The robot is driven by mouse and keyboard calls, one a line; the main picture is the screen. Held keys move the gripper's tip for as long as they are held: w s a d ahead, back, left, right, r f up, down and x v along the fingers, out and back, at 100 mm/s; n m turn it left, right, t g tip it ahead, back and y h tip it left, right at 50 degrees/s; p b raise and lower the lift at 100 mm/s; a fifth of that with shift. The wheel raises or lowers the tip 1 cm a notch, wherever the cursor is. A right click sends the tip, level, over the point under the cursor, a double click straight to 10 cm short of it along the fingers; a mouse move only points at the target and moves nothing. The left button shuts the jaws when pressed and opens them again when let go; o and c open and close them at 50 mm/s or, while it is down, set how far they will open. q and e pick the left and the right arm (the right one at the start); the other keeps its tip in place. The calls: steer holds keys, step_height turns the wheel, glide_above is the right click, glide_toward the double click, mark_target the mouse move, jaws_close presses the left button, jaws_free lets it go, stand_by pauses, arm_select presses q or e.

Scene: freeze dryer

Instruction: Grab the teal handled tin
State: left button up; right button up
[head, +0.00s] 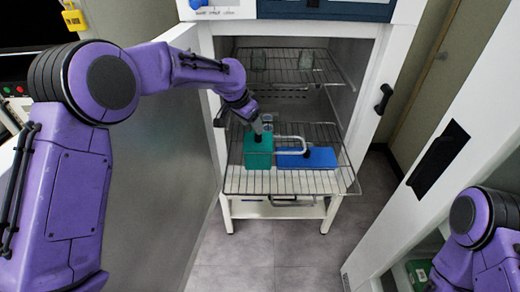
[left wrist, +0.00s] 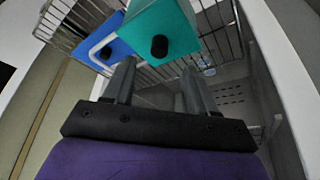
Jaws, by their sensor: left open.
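The teal tin (head: 258,155) stands on the wire shelf of the open freeze dryer, left of the middle. A pale bent handle (head: 292,140) shows at its right side. In the left wrist view the teal tin (left wrist: 178,25) has a black knob on its near face, and the pale handle (left wrist: 97,45) is at its left. My left gripper (head: 258,134) is at the top of the tin. In the left wrist view its two fingers (left wrist: 157,72) are apart, with the knob beyond and between the tips; nothing is held. My right gripper is out of sight.
A blue tin (head: 318,158) lies right of the teal one on the same wire shelf (head: 290,182). Small glass containers (head: 283,128) stand behind. An upper rack (head: 300,75) is above. The dryer's open door (head: 165,190) stands to the left.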

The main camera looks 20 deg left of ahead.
mark_target(258, 151)
arm_select(q)
steer(key=p+x, duration=0.2)
steer(key=x, duration=0.4)
steer(key=shift+w+d+r+p, duration=0.1)
steer(key=shift+w+p, duration=0.1)
steer(key=shift+p, duration=0.15)
steer(key=shift+s, duration=0.15)
steer(key=c, duration=1.1)
jaws_close()
